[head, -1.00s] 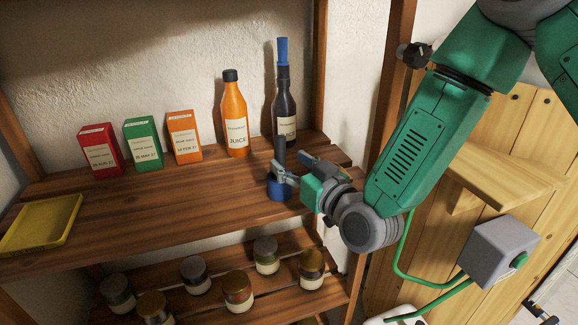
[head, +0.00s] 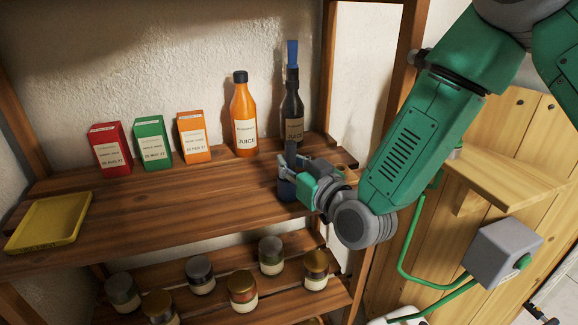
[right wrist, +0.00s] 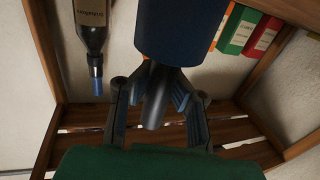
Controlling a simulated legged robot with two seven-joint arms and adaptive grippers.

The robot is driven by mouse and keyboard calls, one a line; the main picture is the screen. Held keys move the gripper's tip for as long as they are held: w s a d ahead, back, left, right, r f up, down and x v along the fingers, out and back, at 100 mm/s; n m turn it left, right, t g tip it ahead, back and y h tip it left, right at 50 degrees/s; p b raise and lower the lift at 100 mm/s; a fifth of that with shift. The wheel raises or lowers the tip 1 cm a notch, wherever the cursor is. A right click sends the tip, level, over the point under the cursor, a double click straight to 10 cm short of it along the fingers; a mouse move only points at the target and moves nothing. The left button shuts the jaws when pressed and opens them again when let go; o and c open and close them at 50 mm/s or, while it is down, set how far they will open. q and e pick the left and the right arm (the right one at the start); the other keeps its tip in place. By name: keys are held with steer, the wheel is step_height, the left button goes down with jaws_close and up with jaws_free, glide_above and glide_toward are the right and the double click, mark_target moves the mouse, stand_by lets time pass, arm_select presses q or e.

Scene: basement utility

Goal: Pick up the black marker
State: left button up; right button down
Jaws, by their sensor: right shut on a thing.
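The black marker (head: 291,149) stands upright out of a small dark blue cup (head: 287,190) near the right end of the upper shelf. My right gripper (head: 293,166) comes in from the right and is shut on the marker just above the cup's rim. In the right wrist view the marker (right wrist: 156,100) is a dark rod between the two fingers, and the cup (right wrist: 183,30) fills the top middle. The marker's lower part is hidden by the cup and gripper. My left gripper is out of view.
A dark bottle with a blue top (head: 293,115) stands close behind the marker, with an orange juice bottle (head: 243,115) to its left. Three cartons (head: 152,142) and a yellow tray (head: 48,222) are further left. Shelf post (head: 327,90) is near. Mid-shelf is clear; jars sit below.

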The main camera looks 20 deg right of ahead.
mark_target(291, 141)
steer(key=shift+s+a+f, duration=0.1)
steer(key=shift+a+f, duration=0.05)
steer(key=shift+f, duration=0.1)
steer(key=r, duration=0.3)
steer(key=r+p, duration=0.1)
steer(key=r, duration=0.5)
steer(key=shift+d+r+p, duration=0.2)
steer(key=shift+d+p, duration=0.1)
steer(key=shift+a+r, duration=0.15)
steer(key=shift+r, duration=0.3)
